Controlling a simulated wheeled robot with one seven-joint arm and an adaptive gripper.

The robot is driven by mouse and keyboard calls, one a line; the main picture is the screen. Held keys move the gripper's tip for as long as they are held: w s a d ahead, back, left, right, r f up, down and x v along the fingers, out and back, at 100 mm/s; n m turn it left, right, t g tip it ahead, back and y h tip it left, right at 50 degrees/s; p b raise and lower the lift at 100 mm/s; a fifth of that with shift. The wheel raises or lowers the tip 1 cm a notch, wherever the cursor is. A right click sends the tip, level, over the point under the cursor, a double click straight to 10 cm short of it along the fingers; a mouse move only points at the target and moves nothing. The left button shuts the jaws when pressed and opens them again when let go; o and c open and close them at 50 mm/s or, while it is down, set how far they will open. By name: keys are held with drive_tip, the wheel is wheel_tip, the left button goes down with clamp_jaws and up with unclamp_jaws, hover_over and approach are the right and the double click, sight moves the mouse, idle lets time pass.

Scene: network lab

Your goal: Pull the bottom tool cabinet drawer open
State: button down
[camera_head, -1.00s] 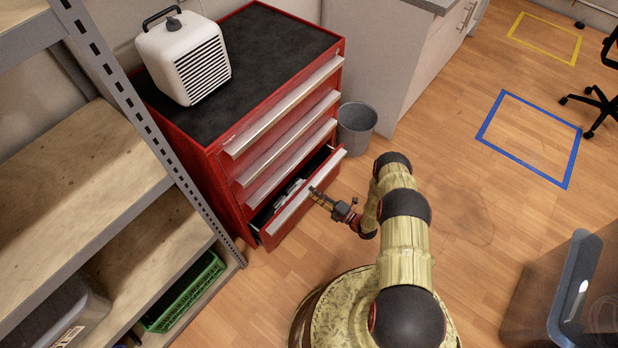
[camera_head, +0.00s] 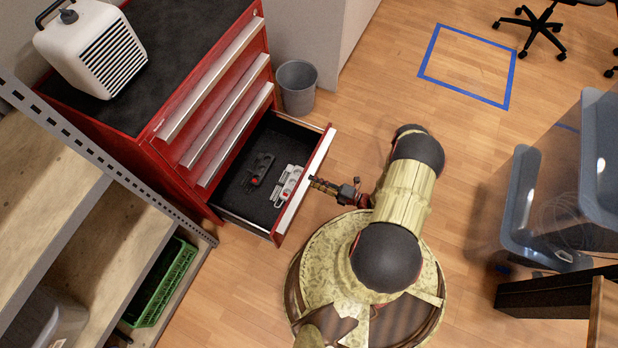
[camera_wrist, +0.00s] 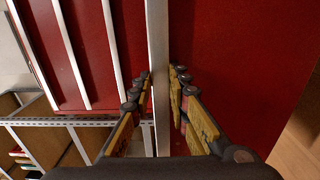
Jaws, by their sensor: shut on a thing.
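The red tool cabinet (camera_head: 150,115) stands at the left in the head view. Its bottom drawer (camera_head: 322,150) is pulled well out, showing a dark interior with a black item (camera_head: 258,172) and a white power strip (camera_head: 289,184) inside. My gripper (camera_head: 318,184) is at the drawer's silver front handle. In the wrist view my gripper (camera_wrist: 160,92) has its yellow fingers on both sides of the pale handle strip (camera_wrist: 157,40), shut on it. The upper drawers (camera_head: 210,80) are closed.
A grey bin (camera_head: 297,88) stands beside the cabinet. A metal shelf (camera_head: 110,172) with a green crate (camera_head: 163,282) is at the left. A white heater (camera_head: 92,50) sits on the cabinet.

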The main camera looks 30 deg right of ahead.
drive_tip(key=shift+s+d+f, duration=0.2)
drive_tip(key=shift+s+d, duration=0.15)
drive_tip(key=shift+s, duration=0.25)
drive_tip(key=c, duration=1.8)
unclamp_jaws()
drive_tip(key=shift+w, duration=0.1)
drive_tip(key=shift+o, duration=0.2)
drive_tip(key=shift+r, duration=0.1)
drive_tip(key=v, duration=1.2)
